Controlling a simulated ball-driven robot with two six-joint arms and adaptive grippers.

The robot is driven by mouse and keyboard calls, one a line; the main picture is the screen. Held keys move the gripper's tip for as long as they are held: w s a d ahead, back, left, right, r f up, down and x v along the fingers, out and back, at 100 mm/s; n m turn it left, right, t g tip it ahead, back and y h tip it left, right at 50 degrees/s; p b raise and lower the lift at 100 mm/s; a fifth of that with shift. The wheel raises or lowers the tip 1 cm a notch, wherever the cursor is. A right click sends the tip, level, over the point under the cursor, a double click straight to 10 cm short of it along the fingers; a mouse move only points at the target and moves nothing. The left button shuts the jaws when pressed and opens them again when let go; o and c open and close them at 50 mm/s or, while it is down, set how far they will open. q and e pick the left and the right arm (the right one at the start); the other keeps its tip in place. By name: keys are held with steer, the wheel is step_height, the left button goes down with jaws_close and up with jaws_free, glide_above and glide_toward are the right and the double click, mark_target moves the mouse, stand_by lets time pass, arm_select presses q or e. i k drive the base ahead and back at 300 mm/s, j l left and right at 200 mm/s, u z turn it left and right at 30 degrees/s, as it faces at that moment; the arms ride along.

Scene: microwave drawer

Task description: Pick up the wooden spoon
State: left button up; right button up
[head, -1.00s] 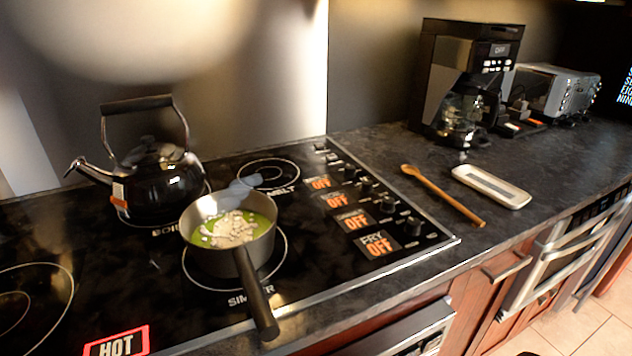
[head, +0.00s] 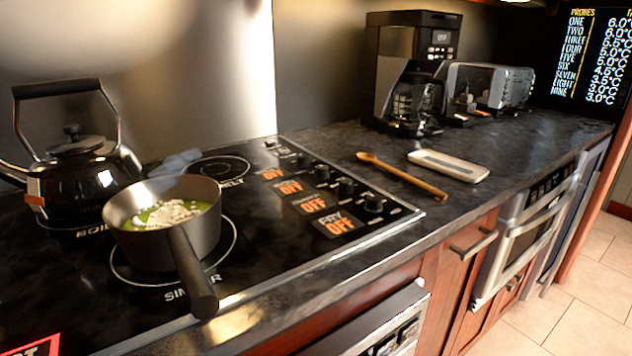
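The wooden spoon (head: 402,175) lies flat on the dark countertop, to the right of the stove's control knobs. Its bowl end points to the back left and its handle end toward the counter's front edge. Nothing covers it. Neither of my grippers shows in the head view.
A pale rectangular dish (head: 448,166) lies just right of the spoon. A saucepan (head: 165,222) with green contents and a black kettle (head: 82,180) stand on the cooktop (head: 270,240). A coffee maker (head: 410,75) and a toaster (head: 490,87) stand behind. Bare counter surrounds the spoon.

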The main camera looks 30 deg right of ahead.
mark_target(366, 157)
steer(key=k+z, duration=0.1)
steer(key=z, duration=1.25)
